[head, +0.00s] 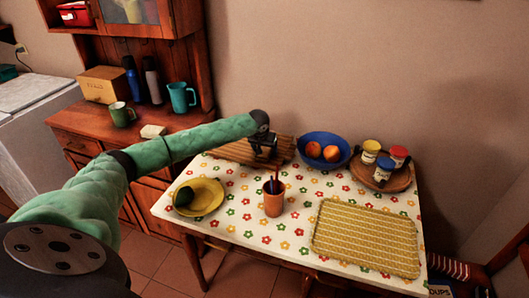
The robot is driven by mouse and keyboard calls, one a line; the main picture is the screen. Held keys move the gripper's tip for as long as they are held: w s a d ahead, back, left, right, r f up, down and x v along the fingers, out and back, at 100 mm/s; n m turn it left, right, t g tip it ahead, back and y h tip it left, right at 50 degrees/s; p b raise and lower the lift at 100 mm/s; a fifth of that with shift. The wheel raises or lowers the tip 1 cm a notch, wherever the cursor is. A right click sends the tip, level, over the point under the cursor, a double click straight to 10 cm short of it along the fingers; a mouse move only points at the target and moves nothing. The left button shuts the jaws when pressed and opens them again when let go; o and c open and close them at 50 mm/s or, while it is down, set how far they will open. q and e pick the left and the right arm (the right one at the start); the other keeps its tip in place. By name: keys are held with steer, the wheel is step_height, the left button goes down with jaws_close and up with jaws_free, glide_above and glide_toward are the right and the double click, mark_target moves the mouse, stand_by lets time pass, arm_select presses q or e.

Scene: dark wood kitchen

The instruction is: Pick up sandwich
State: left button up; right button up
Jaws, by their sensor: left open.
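My left arm reaches from the left across the table. Its left gripper (264,154) is open and hangs over the slatted wooden board (225,153) at the back of the table. No sandwich can be made out clearly. The gripper covers part of the board, and anything small beneath it is hidden. I cannot tell whether the jaws touch anything. My right gripper is not in view.
A blue bowl of fruit (311,138) stands right of the board. A terracotta cup (274,204), a yellow plate (209,195) with a dark green item, a yellow woven mat (336,252) and a round tray (401,182) with several jars occupy the flowered table. A sideboard (75,120) stands left.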

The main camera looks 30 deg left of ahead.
arm_select(q)
steer(key=shift+f+p, duration=0.25)
steer(key=shift+p, duration=0.15)
stand_by(0.6)
steer(key=shift+c, duration=0.3)
steer(key=c, duration=1)
